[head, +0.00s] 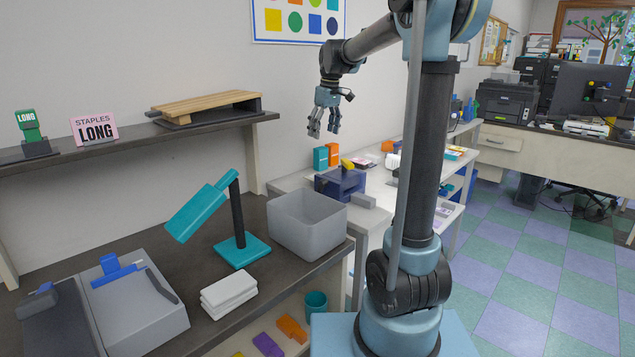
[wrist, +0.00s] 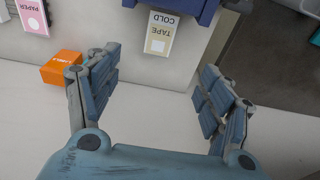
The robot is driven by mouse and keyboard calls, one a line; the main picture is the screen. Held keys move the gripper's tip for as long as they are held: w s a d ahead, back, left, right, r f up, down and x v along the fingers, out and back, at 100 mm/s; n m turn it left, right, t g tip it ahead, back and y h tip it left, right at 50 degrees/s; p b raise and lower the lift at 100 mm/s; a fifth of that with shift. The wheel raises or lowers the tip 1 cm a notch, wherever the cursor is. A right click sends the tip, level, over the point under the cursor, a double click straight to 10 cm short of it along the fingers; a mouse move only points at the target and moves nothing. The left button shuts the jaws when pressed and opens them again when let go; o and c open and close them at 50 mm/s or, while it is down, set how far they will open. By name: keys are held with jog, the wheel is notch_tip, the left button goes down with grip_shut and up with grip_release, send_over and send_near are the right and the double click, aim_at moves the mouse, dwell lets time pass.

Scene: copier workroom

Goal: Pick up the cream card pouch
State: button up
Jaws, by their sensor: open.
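My gripper (head: 324,128) hangs with its fingers down above the white side counter, by the wall. In the wrist view my gripper (wrist: 157,70) is open, with nothing between its fingers. I cannot surely pick out the cream card pouch in either view. A cream-edged card marked COLD TAPE (wrist: 160,33) shows upside down beyond the fingertips, against a navy device (wrist: 185,8). I cannot tell whether this card is a pouch or a label. The navy device also stands on the counter in the head view (head: 340,184).
An orange box (wrist: 65,68) lies near the left finger, and a pink PAPER card (wrist: 34,17) is beyond it. Teal (head: 320,158) and orange (head: 333,155) boxes stand behind the navy device. A grey bin (head: 308,235) and teal lamp (head: 240,250) occupy the dark bench.

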jog(key=f, duration=0.5)
jog(key=w+a+f, duration=0.1)
jog(key=f, duration=0.5)
jog(key=w+a+f, duration=0.1)
jog(key=f, duration=0.5)
jog(key=shift+f, duration=0.1)
jog(key=c, duration=0.9)
jog(key=shift+c, duration=0.5)
